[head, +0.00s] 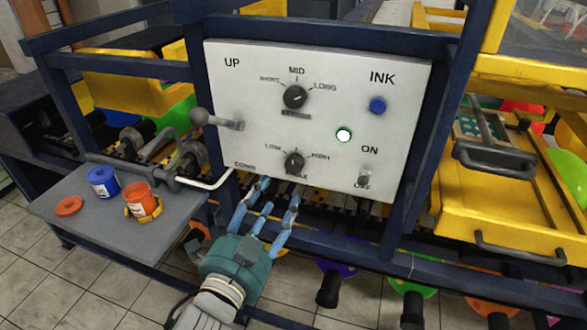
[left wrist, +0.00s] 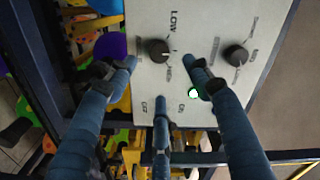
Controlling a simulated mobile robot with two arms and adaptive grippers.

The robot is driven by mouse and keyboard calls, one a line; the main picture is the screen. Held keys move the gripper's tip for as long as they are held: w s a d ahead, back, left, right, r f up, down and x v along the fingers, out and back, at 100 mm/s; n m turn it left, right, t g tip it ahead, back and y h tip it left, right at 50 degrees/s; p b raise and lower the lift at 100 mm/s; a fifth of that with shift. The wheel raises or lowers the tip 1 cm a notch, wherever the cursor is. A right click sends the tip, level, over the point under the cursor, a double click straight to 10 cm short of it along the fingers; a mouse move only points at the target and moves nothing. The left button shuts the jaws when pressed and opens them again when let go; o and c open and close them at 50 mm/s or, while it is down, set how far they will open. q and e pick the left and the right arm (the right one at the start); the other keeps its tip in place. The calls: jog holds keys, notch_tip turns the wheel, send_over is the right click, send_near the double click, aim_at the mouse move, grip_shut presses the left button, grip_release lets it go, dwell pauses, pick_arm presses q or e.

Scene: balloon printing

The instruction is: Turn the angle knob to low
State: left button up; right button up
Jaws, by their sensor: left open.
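The angle knob (head: 294,162) is a small black dial low on the white control panel (head: 225,80), between the labels LOW and HIGH. Its mark seems to point between the two labels. My left gripper (head: 272,192) is open and empty, with three blue fingers spread just below and in front of the knob. In the left wrist view, the angle knob (left wrist: 158,50) appears in the gap between the fingertips (left wrist: 159,74), with no clear contact. My right gripper is in neither view.
Above sits a second black knob (head: 294,97) marked SHORT, MID and LONG. A blue ink button (head: 378,105), a lit green-ringed lamp (head: 344,135) and an ON/OFF switch (head: 363,180) are on the right. A ball-ended lever (head: 199,117) sticks out left. A grey shelf (head: 105,230) holds paint tubs.

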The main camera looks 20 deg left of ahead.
aim_at(292, 168)
pick_arm(q)
jog(key=w+b, duration=0.1)
jog(key=w, duration=0.7)
jog(key=shift+w+d+b, duration=0.1)
jog(key=shift+w+b, duration=0.25)
jog(key=shift+w, duration=0.7)
jog(key=shift+w+f, duration=0.15)
jog(key=shift+w, duration=0.05)
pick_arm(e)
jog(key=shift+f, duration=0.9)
pick_arm(q)
jog(key=c, duration=1.1)
